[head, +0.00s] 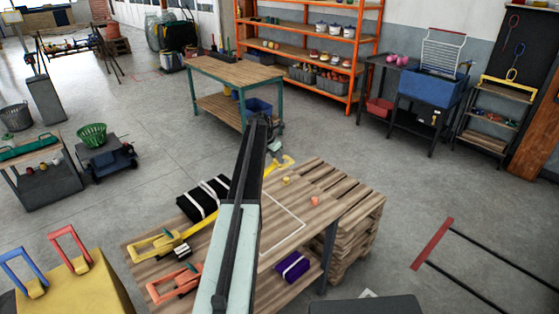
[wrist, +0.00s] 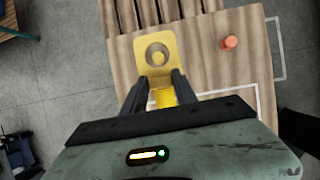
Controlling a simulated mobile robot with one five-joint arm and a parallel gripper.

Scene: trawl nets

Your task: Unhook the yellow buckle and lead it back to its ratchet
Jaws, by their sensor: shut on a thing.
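The yellow buckle (head: 285,162) is a flat plate with a round hole. In the wrist view, the buckle (wrist: 143,45) extends forward from my gripper (wrist: 160,84), which is shut on its narrow end. A short yellow peg (head: 286,181) stands on the wooden table (head: 278,243). In the head view the buckle appears raised above this peg, with the peg's top clear. In the wrist view a round shape shows within the hole. The yellow ratchet (head: 155,247) lies at the table's left, with a yellow strap (head: 207,222) running toward my gripper. My arm hides part of the strap.
An orange peg (head: 314,201) stands near the yellow one. An orange ratchet (head: 175,283) lies in front of the yellow ratchet. A black bundle with white straps (head: 205,198) is beside the strap. Stacked pallets (head: 352,232) adjoin the table's right side.

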